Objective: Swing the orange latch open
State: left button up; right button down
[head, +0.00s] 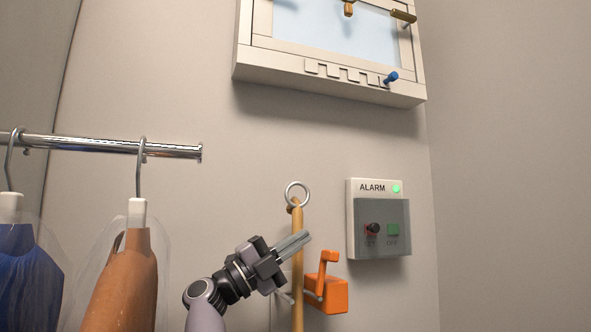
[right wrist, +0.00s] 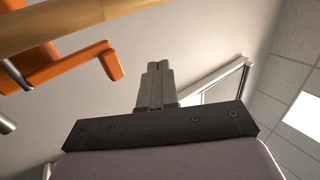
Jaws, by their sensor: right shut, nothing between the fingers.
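The orange latch (head: 326,292) is on the wall below and left of the alarm box, with an upright arm that bends at its top. In the right wrist view the orange latch (right wrist: 75,66) shows at the upper left, partly behind a wooden pole. My right gripper (head: 305,236) is shut and empty, left of and above the latch, close to the wooden pole in the picture. In the right wrist view its shut fingers (right wrist: 157,70) point away from the latch, with clear space between. My left gripper is not in view.
The wooden pole (head: 297,270) with a metal ring (head: 297,194) stands upright just left of the latch. The alarm box (head: 379,219) is to its right. A rail (head: 110,146) with hanging garments is at left, and a framed window (head: 330,50) is above.

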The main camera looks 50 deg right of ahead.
notch_tip(320, 180, up, 16)
jog(key=p, duration=0.2)
jog(key=shift+r, duration=0.15)
dwell(0.5)
